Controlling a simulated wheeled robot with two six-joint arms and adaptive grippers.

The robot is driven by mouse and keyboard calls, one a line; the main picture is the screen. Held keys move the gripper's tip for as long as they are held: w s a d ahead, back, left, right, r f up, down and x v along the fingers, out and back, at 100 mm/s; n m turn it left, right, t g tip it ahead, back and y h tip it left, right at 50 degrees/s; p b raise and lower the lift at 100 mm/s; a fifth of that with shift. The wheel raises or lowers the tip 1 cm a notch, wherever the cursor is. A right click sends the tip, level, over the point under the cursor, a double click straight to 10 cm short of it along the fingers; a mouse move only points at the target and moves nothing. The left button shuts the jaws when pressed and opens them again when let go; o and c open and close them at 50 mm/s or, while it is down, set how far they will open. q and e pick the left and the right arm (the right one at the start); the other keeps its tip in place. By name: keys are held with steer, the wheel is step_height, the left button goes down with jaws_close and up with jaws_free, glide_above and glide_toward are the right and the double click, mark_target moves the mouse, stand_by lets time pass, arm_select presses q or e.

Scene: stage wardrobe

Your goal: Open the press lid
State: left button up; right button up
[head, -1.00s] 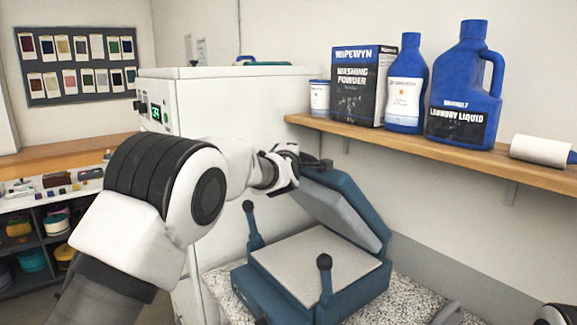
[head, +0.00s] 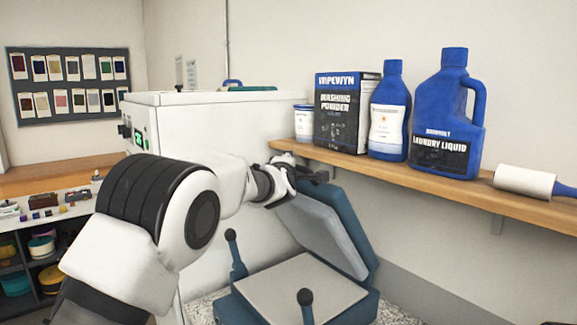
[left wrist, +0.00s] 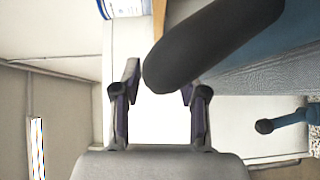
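The blue-grey press (head: 340,308) stands at the lower middle of the head view. Its lid (head: 325,232) is raised and tilted well above the pale lower plate (head: 290,287), its grey underside showing. My left gripper (head: 318,177) is at the lid's upper edge. In the left wrist view, the fingers of my left gripper (left wrist: 160,95) are apart. A dark rounded bar (left wrist: 210,45), apparently the lid's handle, has its end in front of the gap between them; I cannot tell if it touches them. My right gripper is not in view.
A white cabinet (head: 215,120) stands behind my left arm. A wooden shelf (head: 400,175) above the press holds a washing powder box (head: 345,110), blue bottles (head: 445,115) and a lint roller (head: 525,182).

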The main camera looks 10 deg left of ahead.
arm_select(q)
steer(key=shift+s, duration=0.1)
steer(key=s+d, duration=0.1)
steer(key=s, duration=1)
steer(key=shift+s+d+r, duration=0.2)
steer(key=shift+s+d, duration=0.05)
steer(key=shift+s, duration=0.1)
